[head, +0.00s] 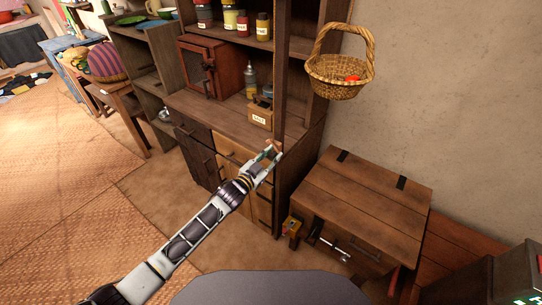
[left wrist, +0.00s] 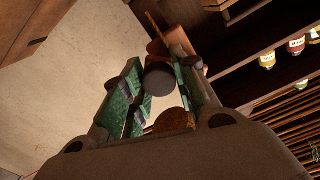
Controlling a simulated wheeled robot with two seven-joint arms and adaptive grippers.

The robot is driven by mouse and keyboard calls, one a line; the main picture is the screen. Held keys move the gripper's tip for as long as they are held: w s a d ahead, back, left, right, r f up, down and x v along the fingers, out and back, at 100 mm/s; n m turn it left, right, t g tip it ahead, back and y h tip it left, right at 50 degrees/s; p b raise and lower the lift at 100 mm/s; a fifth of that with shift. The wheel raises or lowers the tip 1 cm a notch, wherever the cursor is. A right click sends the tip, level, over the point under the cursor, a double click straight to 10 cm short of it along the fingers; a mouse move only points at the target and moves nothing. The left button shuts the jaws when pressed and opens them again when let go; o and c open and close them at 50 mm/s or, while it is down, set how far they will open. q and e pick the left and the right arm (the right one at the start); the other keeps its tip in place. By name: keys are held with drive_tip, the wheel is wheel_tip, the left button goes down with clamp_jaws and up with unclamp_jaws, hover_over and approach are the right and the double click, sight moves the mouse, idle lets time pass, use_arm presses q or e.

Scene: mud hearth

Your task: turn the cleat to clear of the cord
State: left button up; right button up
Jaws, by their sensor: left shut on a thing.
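My left gripper (head: 268,156) reaches up to the front post at the cupboard's right end. Its fingertips meet a small brown wooden piece there, the cleat (head: 274,145). In the left wrist view my left gripper (left wrist: 158,92) has its green-padded fingers closed around a dark round end of the cleat (left wrist: 160,78). A reddish-brown wooden part (left wrist: 175,42) shows just behind it. A thin tan strand, which looks like the cord (left wrist: 155,24), runs up from there. The fingers hide part of the cleat, so its exact angle is unclear. My right gripper is not in view.
A wicker basket (head: 340,76) with a red thing in it hangs by the wall, right of the post. A wooden chest (head: 365,195) stands below it. The cupboard (head: 228,132) holds jars and a small labelled box (head: 260,117). The matted floor (head: 70,150) at left is open.

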use_arm(q)
drive_tip(key=m, duration=0.3)
drive_tip(key=shift+m, duration=2.3)
drive_tip(key=o, duration=1)
drive_tip(key=shift+v, duration=6)
drive_tip(key=shift+d, duration=0.1)
